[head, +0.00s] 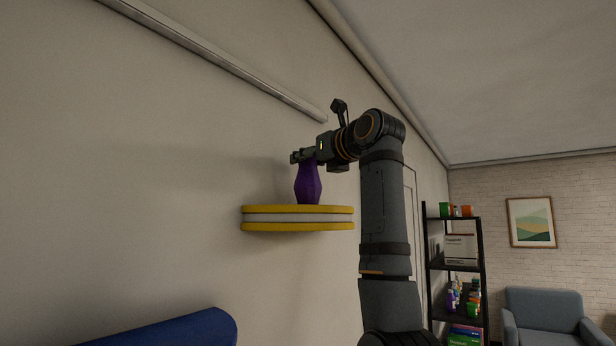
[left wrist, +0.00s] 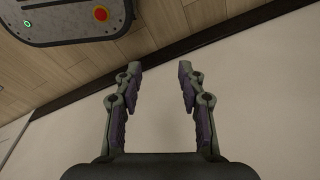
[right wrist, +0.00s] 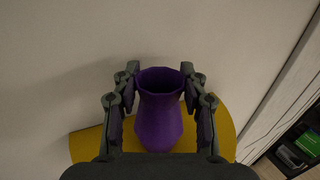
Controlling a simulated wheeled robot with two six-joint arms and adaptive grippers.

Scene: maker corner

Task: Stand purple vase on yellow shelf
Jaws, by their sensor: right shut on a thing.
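The purple vase (head: 308,184) is upright at the yellow shelf (head: 297,227), a round-edged wall shelf with a pale band in its middle. In the head view the vase's base meets the shelf's top edge; whether it fully rests there I cannot tell. My right gripper (head: 306,157) is shut on the vase near its top. In the right wrist view the vase (right wrist: 160,112) stands between the fingers (right wrist: 160,90), its open mouth towards the camera, with the yellow shelf (right wrist: 88,146) below it. My left gripper (left wrist: 160,75) is open and empty, seen only in the left wrist view.
A black shelf rack (head: 454,265) with boxes and small colored items stands at the right. A grey armchair (head: 543,314) is beyond it. A blue rounded thing (head: 180,329) is at the lower left. A rail (head: 215,58) runs along the wall above the shelf.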

